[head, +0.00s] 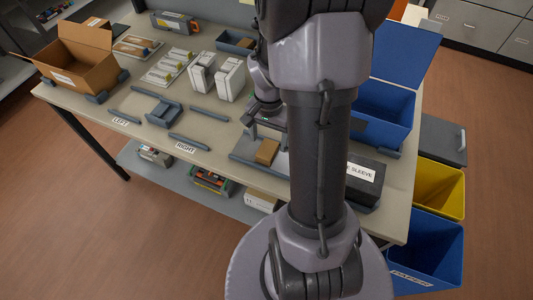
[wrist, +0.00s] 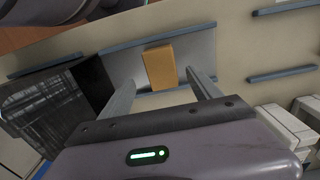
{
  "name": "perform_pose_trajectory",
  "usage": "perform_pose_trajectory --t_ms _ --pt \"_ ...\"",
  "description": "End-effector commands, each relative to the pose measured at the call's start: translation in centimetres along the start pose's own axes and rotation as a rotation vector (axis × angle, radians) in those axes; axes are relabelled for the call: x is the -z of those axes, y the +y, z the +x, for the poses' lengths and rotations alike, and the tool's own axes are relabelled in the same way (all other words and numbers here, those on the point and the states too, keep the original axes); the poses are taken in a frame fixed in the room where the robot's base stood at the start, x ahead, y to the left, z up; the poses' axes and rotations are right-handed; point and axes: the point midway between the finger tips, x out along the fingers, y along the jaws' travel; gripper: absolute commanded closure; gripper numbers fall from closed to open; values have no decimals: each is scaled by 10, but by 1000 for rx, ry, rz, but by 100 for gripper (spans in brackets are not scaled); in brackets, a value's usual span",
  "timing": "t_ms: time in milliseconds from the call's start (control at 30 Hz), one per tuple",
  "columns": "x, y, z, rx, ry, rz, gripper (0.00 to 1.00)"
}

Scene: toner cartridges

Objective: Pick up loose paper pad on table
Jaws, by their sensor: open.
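A tan block-shaped pad (head: 267,152), which I take to be the loose paper pad, lies on a grey plate between two dark rails on the table. In the wrist view the pad (wrist: 160,67) lies just beyond and between my fingertips, with no visible contact. My gripper (wrist: 160,77) is open and empty, its two fingers spread wider than the pad. In the head view my gripper (head: 265,117) is over the table behind the pad, partly hidden by my own arm.
A black box labelled "SLEEVE" (head: 364,182) stands right of the plate; it also shows in the wrist view (wrist: 60,100). White upright boxes (head: 230,78) stand behind. A blue bin (head: 385,110) is at the right, an open cardboard box (head: 78,58) at the far left. Low rails (head: 190,142) line the table.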

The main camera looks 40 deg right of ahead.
Motion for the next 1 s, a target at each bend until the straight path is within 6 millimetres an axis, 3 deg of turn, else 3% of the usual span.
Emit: perform_pose_trajectory --t_ms 300,533,833,1000 --pt "1 -4 53 -1 -2 -2 27" --pt "1 -4 52 0 0 -1 29" --pt "1 -4 52 0 0 -1 88" --pt "1 -4 52 0 0 -1 91"
